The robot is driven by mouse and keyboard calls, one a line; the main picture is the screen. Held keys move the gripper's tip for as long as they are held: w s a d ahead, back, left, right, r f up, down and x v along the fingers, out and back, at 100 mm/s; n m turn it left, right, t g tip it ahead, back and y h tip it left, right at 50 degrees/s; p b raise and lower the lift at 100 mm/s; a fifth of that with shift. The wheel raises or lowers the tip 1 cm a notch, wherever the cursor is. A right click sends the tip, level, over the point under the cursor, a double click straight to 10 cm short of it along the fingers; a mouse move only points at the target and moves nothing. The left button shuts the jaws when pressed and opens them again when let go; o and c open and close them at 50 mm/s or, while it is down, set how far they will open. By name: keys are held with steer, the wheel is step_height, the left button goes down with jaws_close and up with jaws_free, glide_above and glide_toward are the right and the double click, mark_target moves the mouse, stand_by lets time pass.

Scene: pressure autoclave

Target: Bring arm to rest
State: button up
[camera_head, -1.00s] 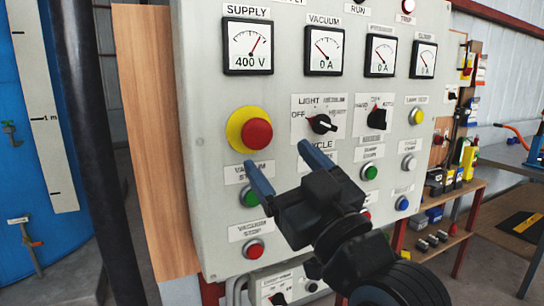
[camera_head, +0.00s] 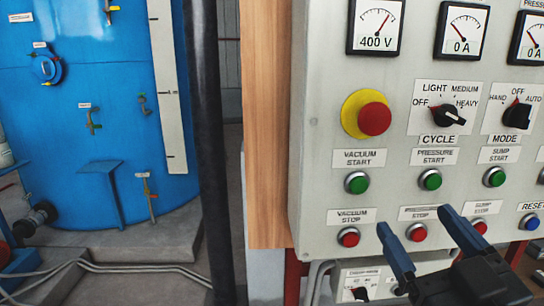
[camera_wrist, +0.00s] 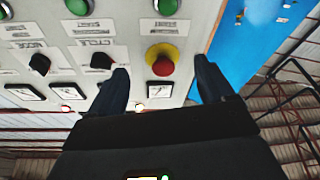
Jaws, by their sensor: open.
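My gripper (camera_head: 428,226) is open and empty, its two blue fingers apart, at the lower right of the head view. It is in front of the lower part of a grey control panel (camera_head: 325,120), near the red stop buttons. In the wrist view my gripper (camera_wrist: 160,95) shows its two fingers spread, with the red emergency button (camera_wrist: 162,62) on its yellow collar seen between them. No contact between the fingers and the panel can be made out. The rest of my arm is mostly outside the head view.
The panel carries dials, black selector knobs (camera_head: 449,115), green start buttons (camera_head: 357,183) and red stop buttons (camera_head: 348,237). A wooden board (camera_head: 262,130) and a dark post (camera_head: 210,150) stand left of it. A blue tank (camera_head: 110,60) is at the far left, with pipes on the floor.

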steer(key=s+d+f+g, duration=0.1)
steer(key=s+d+f, duration=0.1)
steer(key=s+f, duration=0.6)
steer(key=s+f+m+g+h, duration=0.1)
steer(key=s+f, duration=0.4)
steer(key=s, duration=0.7)
steer(key=s+f+m+g+h, duration=0.1)
steer(key=s+f+m+g, duration=0.2)
steer(key=s, duration=1)
step_height(320, 180, down, 3)
steer(key=shift+g, duration=0.5)
